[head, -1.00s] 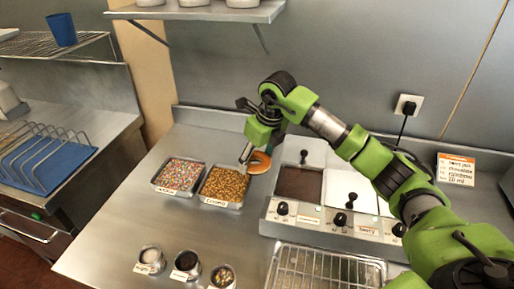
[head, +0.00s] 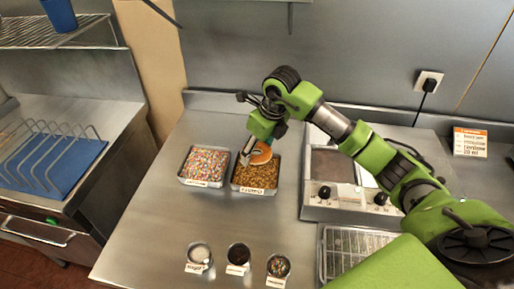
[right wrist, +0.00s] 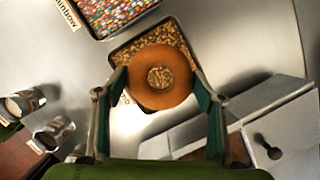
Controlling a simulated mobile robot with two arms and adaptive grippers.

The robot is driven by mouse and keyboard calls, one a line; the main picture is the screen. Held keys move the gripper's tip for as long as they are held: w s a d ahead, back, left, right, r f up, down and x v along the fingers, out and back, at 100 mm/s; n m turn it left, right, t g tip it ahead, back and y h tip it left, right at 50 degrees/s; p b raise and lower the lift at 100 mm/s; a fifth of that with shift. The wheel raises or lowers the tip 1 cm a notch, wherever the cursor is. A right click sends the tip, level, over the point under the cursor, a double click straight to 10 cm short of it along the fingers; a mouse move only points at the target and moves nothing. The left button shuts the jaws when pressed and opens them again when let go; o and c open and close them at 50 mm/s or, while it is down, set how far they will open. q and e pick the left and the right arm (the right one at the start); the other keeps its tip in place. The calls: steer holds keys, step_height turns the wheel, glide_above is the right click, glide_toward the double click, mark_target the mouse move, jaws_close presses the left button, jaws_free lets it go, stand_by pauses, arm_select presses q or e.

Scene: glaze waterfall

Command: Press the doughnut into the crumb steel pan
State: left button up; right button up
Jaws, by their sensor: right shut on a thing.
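The doughnut (head: 261,153) is an orange-brown ring, held by my right gripper (head: 248,157) over the crumb steel pan (head: 257,190). The right wrist view shows the doughnut (right wrist: 162,77) between the two fingers, with crumbs visible through its hole and behind it. The pan (right wrist: 120,57) is a small rectangular steel tray of golden-brown crumbs with a label on its front. I cannot tell whether the doughnut touches the crumbs. My left gripper is not in view.
A pan of rainbow sprinkles (head: 206,165) stands just left of the crumb pan. A glaze unit with knobs (head: 338,195) is on the right, with a wire rack (head: 350,247) in front. Small labelled cups (head: 238,254) stand at the front.

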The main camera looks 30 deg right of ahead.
mark_target(254, 169)
steer(key=shift+a+f+b, duration=0.1)
steer(key=shift+f+b, duration=0.8)
steer(key=shift+f, duration=0.75)
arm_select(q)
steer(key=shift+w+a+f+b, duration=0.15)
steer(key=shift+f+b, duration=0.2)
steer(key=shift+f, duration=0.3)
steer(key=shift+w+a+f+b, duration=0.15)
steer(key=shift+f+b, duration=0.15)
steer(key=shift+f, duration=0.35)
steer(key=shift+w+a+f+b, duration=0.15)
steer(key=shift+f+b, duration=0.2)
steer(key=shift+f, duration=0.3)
arm_select(e)
steer(key=shift+s+x, duration=0.2)
steer(key=shift+x, duration=1.05)
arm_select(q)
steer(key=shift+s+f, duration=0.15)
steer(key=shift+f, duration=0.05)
arm_select(e)
steer(key=shift+f, duration=0.25)
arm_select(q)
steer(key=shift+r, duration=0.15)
arm_select(e)
steer(key=shift+r, duration=0.2)
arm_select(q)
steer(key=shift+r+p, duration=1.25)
arm_select(e)
steer(key=shift+r, duration=2.15)
